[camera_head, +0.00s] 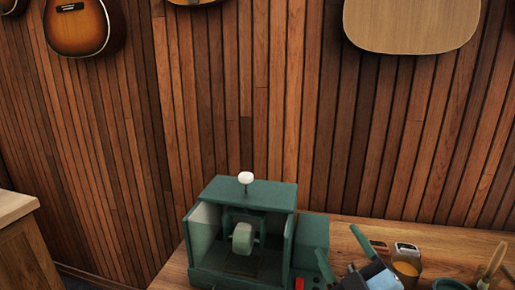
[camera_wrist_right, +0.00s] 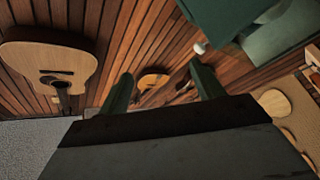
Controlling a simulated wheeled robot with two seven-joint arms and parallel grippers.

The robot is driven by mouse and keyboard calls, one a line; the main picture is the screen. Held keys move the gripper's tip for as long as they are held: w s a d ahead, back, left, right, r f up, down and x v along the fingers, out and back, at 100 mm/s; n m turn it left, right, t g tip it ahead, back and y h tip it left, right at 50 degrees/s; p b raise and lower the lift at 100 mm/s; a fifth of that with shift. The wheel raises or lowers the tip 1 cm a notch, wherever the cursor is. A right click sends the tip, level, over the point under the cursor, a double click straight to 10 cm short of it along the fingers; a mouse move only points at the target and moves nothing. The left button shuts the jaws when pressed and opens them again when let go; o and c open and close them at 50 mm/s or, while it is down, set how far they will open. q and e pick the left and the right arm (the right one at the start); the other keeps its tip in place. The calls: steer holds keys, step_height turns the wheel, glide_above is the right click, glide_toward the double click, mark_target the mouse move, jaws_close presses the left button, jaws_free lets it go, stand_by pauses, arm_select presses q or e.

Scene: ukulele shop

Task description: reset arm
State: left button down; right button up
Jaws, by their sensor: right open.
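My right gripper (camera_head: 343,252) shows at the lower right of the head view, over the wooden bench (camera_head: 445,240) and just right of the green machine. Its two green fingers are spread apart. In the right wrist view the fingers of the gripper (camera_wrist_right: 163,85) also stand wide apart, with nothing held between them. My left gripper is in neither view.
A green open-fronted machine (camera_head: 240,190) with a white knob (camera_head: 246,177) stands on the bench beside my right gripper. An amber jar (camera_head: 407,262) and a wooden-handled brush (camera_head: 494,262) stand to the right. Guitars (camera_head: 82,25) hang on the slatted wall.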

steer(key=s+d+f+m+g+h, duration=0.3)
steer(key=s+d+f+m+g, duration=0.15)
steer(key=f, duration=0.35)
steer(key=s+d+f+m+g+h, duration=0.3)
steer(key=s+f+m+g, duration=0.15)
steer(key=f, duration=0.35)
steer(key=s+a+f+m+g+y, duration=0.1)
steer(key=s+f+g, duration=0.3)
steer(key=s, duration=0.4)
steer(key=s+f+g, duration=0.4)
steer(key=s, duration=0.4)
step_height(320, 180, down, 23)
steer(key=g, duration=0.1)
steer(key=s+d+f+g+b, duration=0.1)
steer(key=s+d+f, duration=0.1)
steer(key=s+f, duration=1.5)
steer(key=shift+d+f, duration=0.25)
steer(key=shift+f, duration=0.1)
